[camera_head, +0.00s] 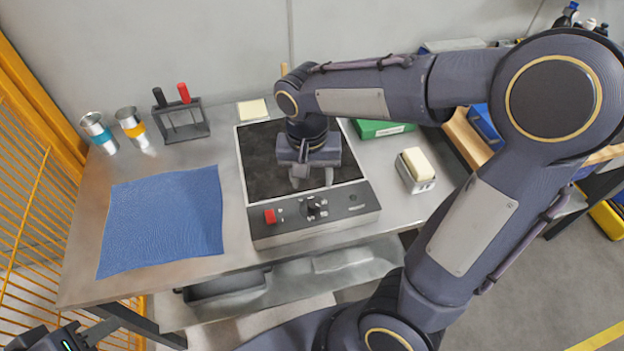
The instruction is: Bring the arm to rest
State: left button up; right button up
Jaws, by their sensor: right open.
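My right arm comes in from the right and reaches over the workbench. Its gripper (312,177) points down over the dark top of a hotplate-like device (262,165). The two fingertips are apart with nothing seen between them. I cannot tell whether they touch the dark surface. My left gripper (90,334) shows only in part at the bottom left corner, low beside the bench's front edge. Its fingers are mostly cut off, so its opening is unclear.
The bench (85,245) carries a blue cloth (165,220), two cans (98,132) (132,127), a rack with red and black handles (182,122), a cream block (252,110), a green box (380,129) and a sponge in a holder (416,175). A yellow fence (22,190) borders the left.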

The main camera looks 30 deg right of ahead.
dwell(0.4)
jog(key=s+r+n+t+y+p, duration=0.2)
jog(key=s+r+n+t+y, duration=0.2)
jog(key=s, duration=0.8)
jog(key=shift+s+a+r+t, duration=0.4)
jog(key=shift+r+t, duration=0.5)
dwell(0.8)
